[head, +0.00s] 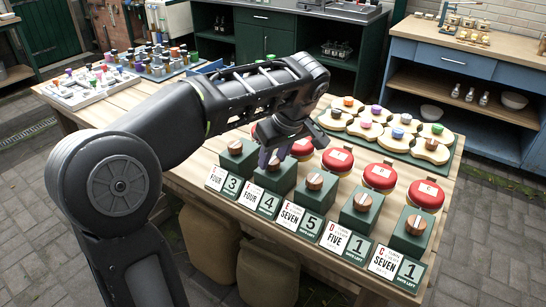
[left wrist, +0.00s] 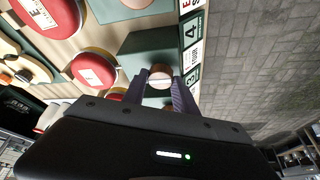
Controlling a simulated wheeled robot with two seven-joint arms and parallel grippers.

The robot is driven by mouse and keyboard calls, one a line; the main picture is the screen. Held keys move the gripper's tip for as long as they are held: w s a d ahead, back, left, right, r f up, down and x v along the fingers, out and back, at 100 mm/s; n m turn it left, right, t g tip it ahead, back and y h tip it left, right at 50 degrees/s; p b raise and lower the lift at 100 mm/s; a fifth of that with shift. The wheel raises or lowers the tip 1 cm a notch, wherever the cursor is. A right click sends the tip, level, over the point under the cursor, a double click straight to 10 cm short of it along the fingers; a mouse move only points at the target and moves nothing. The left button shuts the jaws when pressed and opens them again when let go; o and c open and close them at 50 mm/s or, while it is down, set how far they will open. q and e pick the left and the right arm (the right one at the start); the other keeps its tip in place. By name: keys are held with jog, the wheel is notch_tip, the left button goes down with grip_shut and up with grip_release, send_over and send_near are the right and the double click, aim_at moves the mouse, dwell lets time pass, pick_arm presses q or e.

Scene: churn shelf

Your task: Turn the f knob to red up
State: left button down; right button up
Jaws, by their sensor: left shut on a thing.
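The knob (left wrist: 161,72) between my fingers is round and brown with a pale stripe across it, on a dark green box (head: 276,180) behind the card reading FOUR and 4 (head: 259,200). It is second from the left in the row; I cannot read its letter clearly. My left gripper (head: 268,158) is shut on this knob, one purple finger on each side, also seen in the left wrist view (left wrist: 162,84). In the head view the gripper hides the knob. Which way the knob's red side faces cannot be told. My right gripper is not in view.
Similar knobs stand close by: one at the left (head: 235,147) and one at the right (head: 314,181), with more beyond. Red round lids (head: 338,160) sit behind the boxes. A green tray (head: 437,162) of pale pieces lies farther back.

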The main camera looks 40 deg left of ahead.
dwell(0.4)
pick_arm(q)
jog(key=c, duration=1)
grip_release()
jog(key=shift+d+r, duration=0.2)
jog(key=shift+r, duration=0.35)
jog(key=p+v, duration=0.6)
jog(key=shift+r, duration=0.3)
jog(key=shift+s+d+f, duration=0.1)
jog(key=shift+d, duration=0.05)
